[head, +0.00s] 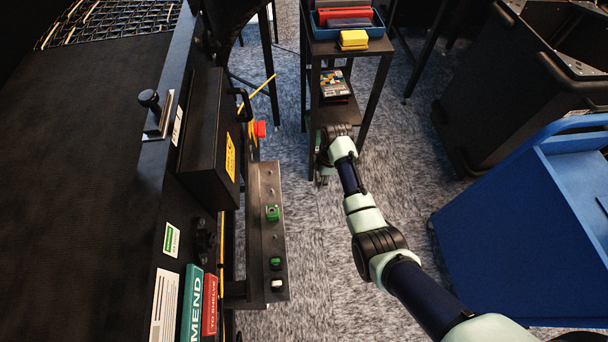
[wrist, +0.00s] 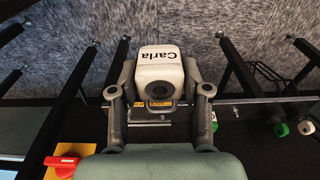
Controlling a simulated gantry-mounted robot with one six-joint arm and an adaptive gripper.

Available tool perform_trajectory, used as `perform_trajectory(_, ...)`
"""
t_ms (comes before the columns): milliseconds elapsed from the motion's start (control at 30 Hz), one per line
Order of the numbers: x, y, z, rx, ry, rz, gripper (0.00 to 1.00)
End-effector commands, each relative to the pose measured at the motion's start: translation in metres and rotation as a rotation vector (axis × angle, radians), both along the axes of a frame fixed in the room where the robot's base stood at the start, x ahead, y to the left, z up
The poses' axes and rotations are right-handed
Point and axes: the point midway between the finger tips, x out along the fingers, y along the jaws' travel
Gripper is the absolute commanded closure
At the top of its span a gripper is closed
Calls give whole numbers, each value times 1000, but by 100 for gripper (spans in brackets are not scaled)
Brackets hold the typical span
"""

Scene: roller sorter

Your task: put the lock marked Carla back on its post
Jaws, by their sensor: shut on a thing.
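The lock marked Carla (wrist: 160,73) is white, with its dark name upside down in the wrist view. My gripper (wrist: 158,92) is shut on it, one finger on each side. In the head view my gripper (head: 322,172) is by the small side table's legs, right of the metal rail (head: 263,230), and the lock cannot be made out there. Small studs show on the rail; I cannot tell which is Carla's post.
A red switch (head: 260,129) sits by the black box (head: 208,135) on the sorter's side. The side table (head: 343,48) holds a blue bin and a yellow block. A blue cart (head: 505,215) stands at the right. Carpet is open between rail and arm.

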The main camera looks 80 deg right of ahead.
Motion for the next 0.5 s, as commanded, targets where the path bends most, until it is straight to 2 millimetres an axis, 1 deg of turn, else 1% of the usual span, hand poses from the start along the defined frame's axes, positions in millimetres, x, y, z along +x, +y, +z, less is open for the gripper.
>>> perform_trajectory(100, -6, -2, 0, 0, 0, 0, 93)
perform_trajectory(233, -6, -2, 2, -1, 0, 0, 93)
perform_trajectory(500, -6, -2, 20, -1, 0, 0, 93)
